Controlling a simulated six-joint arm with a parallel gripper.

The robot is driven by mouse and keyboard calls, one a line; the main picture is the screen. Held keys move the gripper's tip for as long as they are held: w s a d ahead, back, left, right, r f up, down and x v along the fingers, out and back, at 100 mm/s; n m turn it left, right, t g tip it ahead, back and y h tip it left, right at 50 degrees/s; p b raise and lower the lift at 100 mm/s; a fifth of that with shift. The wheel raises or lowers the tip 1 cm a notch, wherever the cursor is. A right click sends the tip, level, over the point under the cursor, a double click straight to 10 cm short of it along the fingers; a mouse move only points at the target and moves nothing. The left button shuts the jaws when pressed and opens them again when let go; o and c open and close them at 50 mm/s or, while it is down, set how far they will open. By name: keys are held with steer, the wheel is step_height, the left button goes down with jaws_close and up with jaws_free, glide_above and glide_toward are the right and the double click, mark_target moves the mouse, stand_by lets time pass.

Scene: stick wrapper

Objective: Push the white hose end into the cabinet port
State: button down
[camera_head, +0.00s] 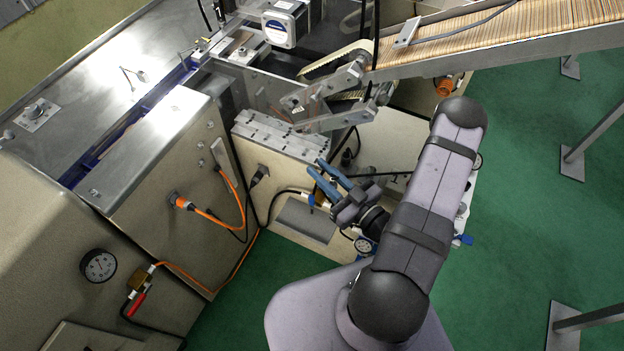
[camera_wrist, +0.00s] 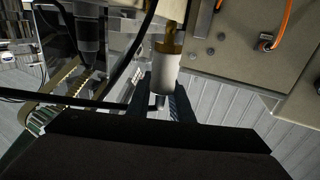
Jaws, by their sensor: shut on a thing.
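My gripper (camera_head: 318,169) has blue fingers and points up and left in the head view, beside the front of the low cabinet (camera_head: 285,146). In the wrist view my gripper (camera_wrist: 161,92) is shut on the white hose end (camera_wrist: 165,73), a short white cylinder between the two fingers. A brass fitting (camera_wrist: 173,38) lies in line with its far end. They look touching, but I cannot tell whether the brass belongs to the hose or the port. The port opening cannot be made out. The hose end is not clear in the head view.
A black cable (camera_wrist: 136,50) passes close to the left of the white cylinder. Orange hoses (camera_head: 225,215) hang on the cabinet at left. A conveyor arm (camera_head: 330,95) stands above my gripper.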

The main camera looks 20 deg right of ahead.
steer(key=s+d+r+m+h+p, duration=0.1)
steer(key=s+d+r+m+h, duration=0.15)
steer(key=d, duration=0.55)
steer(key=s+d+r+m+t+h+p, duration=0.1)
steer(key=d+r+m+h, duration=0.1)
steer(key=d+h, duration=0.35)
steer(key=s+d+r+m+h+p, duration=0.1)
steer(key=d+r+m+h+p, duration=0.1)
steer(key=d, duration=0.7)
steer(key=s+d+f+m+g+h+b, duration=0.1)
steer(key=s+d+f+m+h+b, duration=0.1)
steer(key=s+d, duration=0.8)
steer(key=shift+s+d+f+m+h+b, duration=0.15)
steer(key=shift+s+f+m+h+b, duration=0.2)
steer(key=shift+s+f+h+b, duration=1.05)
steer(key=shift+s+r+y, duration=0.4)
steer(key=shift+s+y, duration=0.1)
steer(key=shift+s, duration=0.15)
steer(key=shift+f+b, duration=2.6)
steer(key=shift+f, duration=0.3)
steer(key=shift+f+b, duration=0.65)
steer(key=shift+f, duration=0.15)
